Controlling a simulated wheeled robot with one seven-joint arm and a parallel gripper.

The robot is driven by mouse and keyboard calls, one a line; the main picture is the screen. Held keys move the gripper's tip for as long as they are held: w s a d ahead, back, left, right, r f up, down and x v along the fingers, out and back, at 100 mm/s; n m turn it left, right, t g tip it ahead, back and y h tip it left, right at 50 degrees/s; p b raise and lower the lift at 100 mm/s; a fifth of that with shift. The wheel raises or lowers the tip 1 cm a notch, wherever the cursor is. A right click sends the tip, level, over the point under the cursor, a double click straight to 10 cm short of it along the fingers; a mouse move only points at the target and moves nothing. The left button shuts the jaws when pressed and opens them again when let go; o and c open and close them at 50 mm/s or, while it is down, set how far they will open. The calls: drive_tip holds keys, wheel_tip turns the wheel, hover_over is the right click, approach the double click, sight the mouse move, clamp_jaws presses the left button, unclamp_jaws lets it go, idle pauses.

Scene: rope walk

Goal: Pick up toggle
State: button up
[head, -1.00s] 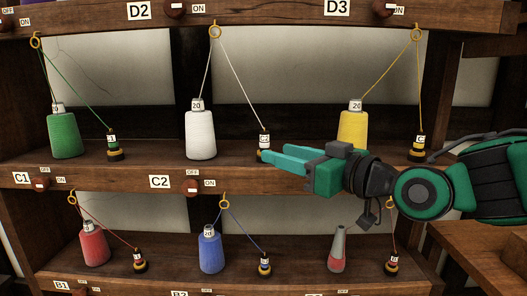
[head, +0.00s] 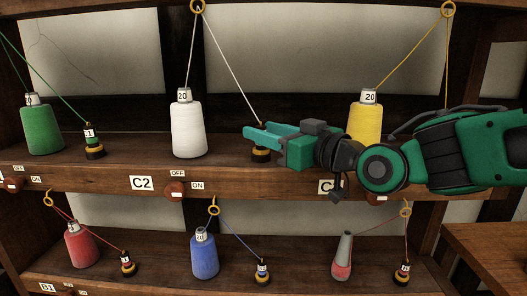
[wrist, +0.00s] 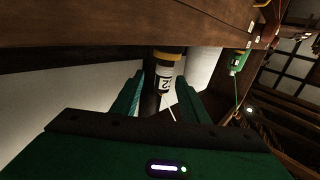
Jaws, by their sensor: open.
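The toggle (wrist: 165,76) is a small upright piece with a white label that seems to read C2, and a black and yellow base. In the head view this toggle (head: 261,156) stands on the upper shelf, its upper part hidden behind my fingers. A white thread (head: 232,72) runs from it up to a brass ring (head: 197,6) and down to the white cone (head: 188,130). My gripper (head: 251,136) is open in front of the toggle. In the wrist view the toggle shows between and just beyond the two fingers; I cannot tell whether they touch it.
A yellow cone (head: 365,124) stands behind my arm. A green cone (head: 41,129) with its own toggle (head: 94,148) stands at left. The shelf edge (head: 90,178) carries a red knob (head: 175,189). Red, blue and grey-red cones stand on the shelf below.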

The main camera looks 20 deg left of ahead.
drive_tip(key=x, duration=0.4)
drive_tip(key=shift+s+a+f, duration=0.1)
drive_tip(key=shift+f, duration=0.3)
drive_tip(key=shift+w+a, duration=0.35)
drive_tip(key=shift+a, duration=0.15)
clamp_jaws()
